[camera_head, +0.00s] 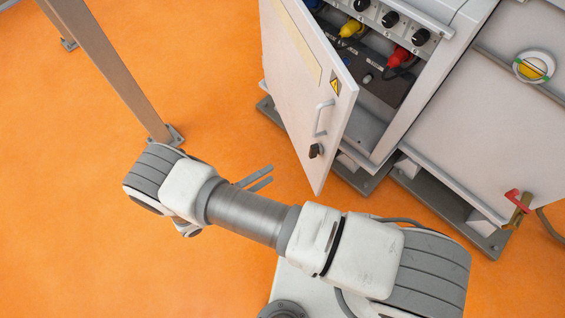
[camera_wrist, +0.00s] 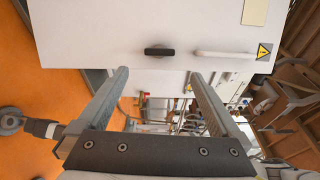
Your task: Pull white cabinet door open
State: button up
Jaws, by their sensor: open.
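The white cabinet door (camera_head: 292,85) stands ajar, swung out to the left of the cabinet body (camera_head: 446,62), with the interior showing. Its outer face carries a pale bar handle (camera_head: 322,118) and a black latch (camera_head: 316,151) below it. In the wrist view the door (camera_wrist: 100,30) fills the top, with the black latch (camera_wrist: 160,51) ahead of the fingers and the handle (camera_wrist: 225,54) to its right. My gripper (camera_head: 262,178) is open and empty, near the door's lower outer side. It also shows in the wrist view (camera_wrist: 160,76), with nothing between its fingers.
Inside the cabinet are black knobs, a yellow plug (camera_head: 350,28) and a red plug (camera_head: 398,56). A grey post (camera_head: 112,75) stands at the upper left. A second cabinet panel with a red handle (camera_head: 512,195) is at right. Orange floor (camera_head: 60,220) is clear at left.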

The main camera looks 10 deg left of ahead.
jog(key=shift+v, duration=1.45)
